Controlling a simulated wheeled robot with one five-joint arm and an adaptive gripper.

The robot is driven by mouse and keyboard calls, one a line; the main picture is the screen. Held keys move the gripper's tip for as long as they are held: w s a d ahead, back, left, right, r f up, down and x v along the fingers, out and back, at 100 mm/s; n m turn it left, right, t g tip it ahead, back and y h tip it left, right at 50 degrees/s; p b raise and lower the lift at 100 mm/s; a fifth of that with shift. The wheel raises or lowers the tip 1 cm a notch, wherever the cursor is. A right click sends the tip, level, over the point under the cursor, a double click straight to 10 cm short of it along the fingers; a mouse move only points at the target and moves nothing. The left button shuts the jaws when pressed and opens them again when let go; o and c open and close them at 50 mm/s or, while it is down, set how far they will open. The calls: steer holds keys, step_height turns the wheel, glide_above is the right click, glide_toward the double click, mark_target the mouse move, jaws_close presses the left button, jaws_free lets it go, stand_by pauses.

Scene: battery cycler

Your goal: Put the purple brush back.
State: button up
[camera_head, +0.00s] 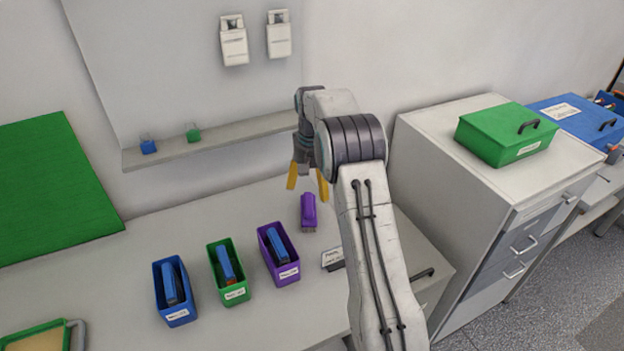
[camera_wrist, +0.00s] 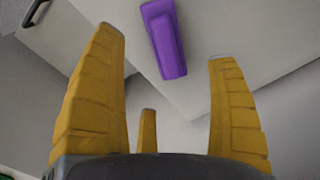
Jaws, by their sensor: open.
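The purple brush (camera_head: 308,210) lies on the grey worktop, behind and to the right of the purple bin (camera_head: 287,272). It also shows in the wrist view (camera_wrist: 163,38), at the top between my yellow fingers. My gripper (camera_head: 307,182) is open and empty, pointing down above the worktop near the brush. I see no contact between the fingers and the brush. The purple bin carries a white label and has a blue item (camera_head: 277,243) standing in it.
A green bin (camera_head: 235,293) and a blue bin (camera_head: 178,314), each with a blue item inside, stand left of the purple bin. A small label stand (camera_head: 332,258) is to its right. A shelf (camera_head: 235,137) runs along the wall behind. A tall cabinet (camera_head: 440,180) stands right.

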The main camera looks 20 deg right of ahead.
step_height(320, 180, up, 2)
steer(key=shift+r, duration=0.25)
steer(key=s+a+r+n+t, duration=0.1)
steer(key=s+a+r, duration=0.3)
steer(key=s+r, duration=0.25)
steer(key=s+a+r+n+t, duration=0.1)
steer(key=s+a+r, duration=0.3)
steer(key=s+r, duration=0.3)
steer(key=s+a+f+n+t, duration=0.1)
steer(key=s+a+f, duration=0.1)
steer(key=s, duration=0.8)
steer(key=s+a+f+n+t, duration=0.1)
steer(key=s+a+f, duration=0.1)
steer(key=s, duration=0.8)
steer(key=shift+a+f+n, duration=0.15)
steer(key=shift+a+n, duration=0.1)
steer(key=shift+n, duration=0.05)
steer(key=shift+a, duration=0.1)
